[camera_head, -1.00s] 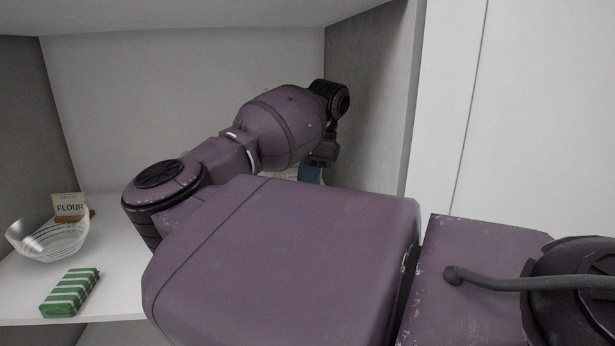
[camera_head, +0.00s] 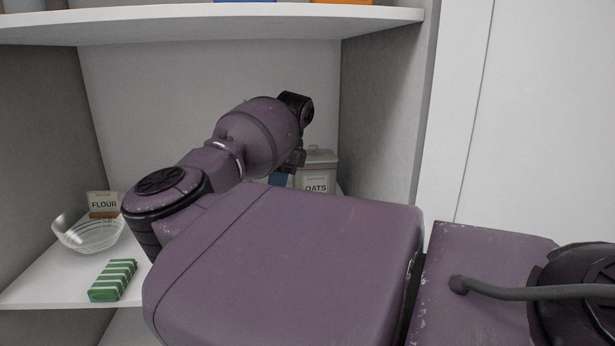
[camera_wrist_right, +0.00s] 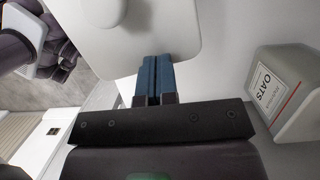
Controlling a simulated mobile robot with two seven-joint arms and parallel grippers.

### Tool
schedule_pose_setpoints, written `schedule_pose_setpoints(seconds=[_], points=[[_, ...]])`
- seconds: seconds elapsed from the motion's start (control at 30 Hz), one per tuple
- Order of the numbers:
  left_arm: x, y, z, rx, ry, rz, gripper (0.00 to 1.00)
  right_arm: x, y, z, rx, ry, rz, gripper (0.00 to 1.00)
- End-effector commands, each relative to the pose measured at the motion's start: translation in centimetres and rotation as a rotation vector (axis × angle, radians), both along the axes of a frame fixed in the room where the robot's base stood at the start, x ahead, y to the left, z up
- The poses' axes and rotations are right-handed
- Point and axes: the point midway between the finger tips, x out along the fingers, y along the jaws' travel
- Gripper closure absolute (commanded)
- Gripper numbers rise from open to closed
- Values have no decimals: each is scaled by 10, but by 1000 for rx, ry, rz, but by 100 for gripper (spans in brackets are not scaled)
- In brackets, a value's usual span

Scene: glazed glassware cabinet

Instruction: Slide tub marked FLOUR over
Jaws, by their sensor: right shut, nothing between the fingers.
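In the head view, a small card lettered FLOUR (camera_head: 103,203) stands on a wooden base at the left of the shelf, behind a glass bowl. A lidded grey tub lettered OATS (camera_head: 316,168) is at the back right, partly behind my right arm. It also shows in the right wrist view (camera_wrist_right: 290,92). A pale tub (camera_wrist_right: 135,35) with a rounded knob fills the top of the wrist view; no lettering shows on it. My right gripper's blue fingers (camera_wrist_right: 155,80) are shut together, empty, with tips at the pale tub's edge; contact is unclear. My left gripper is out of view.
The clear glass bowl (camera_head: 88,232) and a green-and-white striped block (camera_head: 112,280) occupy the left front of the shelf (camera_head: 50,285). An upper shelf (camera_head: 200,22) lies above my arm, and the side wall (camera_head: 380,120) bounds the right. My arm hides the shelf's middle.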

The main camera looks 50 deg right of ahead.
Motion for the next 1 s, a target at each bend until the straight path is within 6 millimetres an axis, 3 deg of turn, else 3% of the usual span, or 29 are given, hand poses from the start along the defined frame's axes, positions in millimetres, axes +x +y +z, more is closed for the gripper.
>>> schedule_pose_setpoints(seconds=[0.1,0.33,0.77,1.0], points=[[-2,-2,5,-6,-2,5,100,21,30,3,2,-2,9,100],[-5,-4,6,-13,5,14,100,47,62,-1,2,1,2,100],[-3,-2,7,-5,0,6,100,50,66,-3,3,3,0,100],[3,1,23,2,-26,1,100,49,69,21,2,-4,0,100]])
